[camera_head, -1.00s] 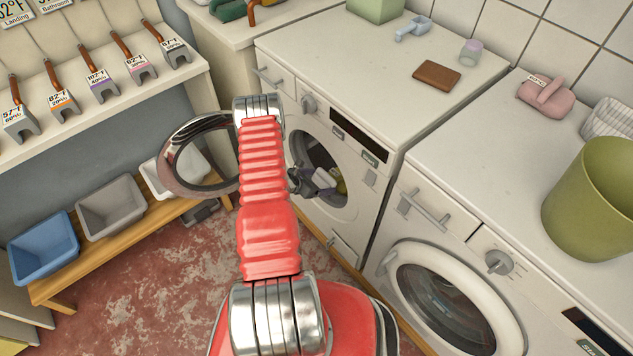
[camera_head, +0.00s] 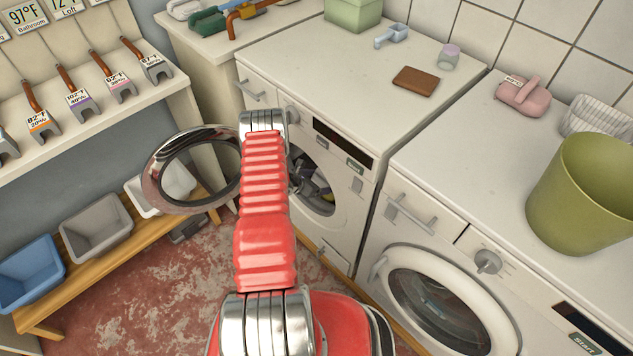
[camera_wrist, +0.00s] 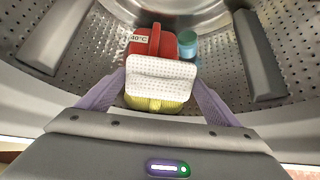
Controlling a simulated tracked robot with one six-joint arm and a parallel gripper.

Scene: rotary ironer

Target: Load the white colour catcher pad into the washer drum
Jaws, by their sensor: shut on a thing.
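The white colour catcher pad (camera_wrist: 160,76) is a small dimpled white block between the purple fingers of my gripper (camera_wrist: 156,88) in the wrist view. My gripper is shut on it, at the mouth of the washer drum (camera_wrist: 215,80), whose perforated metal wall and grey paddles surround the view. In the head view the open drum mouth (camera_head: 322,178) belongs to the left washer (camera_head: 300,85). My red arm partly covers that opening, and the pad is hard to make out there.
Inside the drum lie a red item tagged 40°C (camera_wrist: 152,42), a teal cylinder (camera_wrist: 188,44) and something yellow (camera_wrist: 152,104) below the pad. The washer's round door (camera_head: 160,165) stands open to the left. A second washer (camera_head: 440,290), door shut, stands at right.

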